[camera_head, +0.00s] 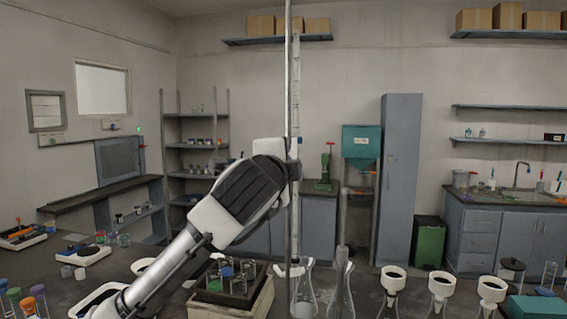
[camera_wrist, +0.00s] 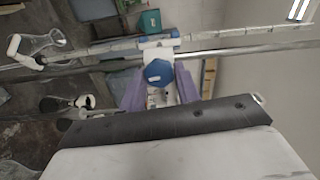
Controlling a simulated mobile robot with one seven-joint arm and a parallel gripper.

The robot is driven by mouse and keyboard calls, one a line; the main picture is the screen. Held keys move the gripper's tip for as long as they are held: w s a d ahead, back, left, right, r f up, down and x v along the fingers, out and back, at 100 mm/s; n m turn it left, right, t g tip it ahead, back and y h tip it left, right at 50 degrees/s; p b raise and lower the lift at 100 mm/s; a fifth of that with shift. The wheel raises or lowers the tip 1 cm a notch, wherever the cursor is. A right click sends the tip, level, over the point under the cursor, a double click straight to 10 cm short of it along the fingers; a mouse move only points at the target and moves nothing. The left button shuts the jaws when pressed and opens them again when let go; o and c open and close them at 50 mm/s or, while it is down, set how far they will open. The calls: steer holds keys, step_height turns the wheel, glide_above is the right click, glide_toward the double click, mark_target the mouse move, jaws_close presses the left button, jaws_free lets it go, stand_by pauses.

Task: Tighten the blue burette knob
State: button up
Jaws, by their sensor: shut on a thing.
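The blue burette knob (camera_wrist: 158,73) shows in the wrist view as a round blue cap beside the burette tube (camera_wrist: 225,34). My gripper (camera_wrist: 159,78) has its two purple fingers on either side of the knob and is shut on it. The metal stand rod (camera_wrist: 235,50) runs alongside the tube. In the head view the clear burette (camera_head: 296,95) stands upright behind the rod (camera_head: 289,60). My arm reaches up to them from the lower left and hides the knob and my fingers there.
A conical flask (camera_head: 303,296) stands below the burette, with another flask (camera_head: 341,292) to its right. Several funnel-topped flasks (camera_head: 438,285) stand further right. A tray with glassware (camera_head: 232,300) sits close to my arm. Shelves line the back wall.

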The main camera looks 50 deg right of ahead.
steer(key=shift+m, duration=0.7)
steer(key=o, duration=0.9)
steer(key=shift+o, duration=0.2)
steer(key=shift+a, duration=0.1)
steer(key=b+v, duration=0.5)
steer(key=v, duration=0.8)
steer(key=shift+s+a, duration=0.3)
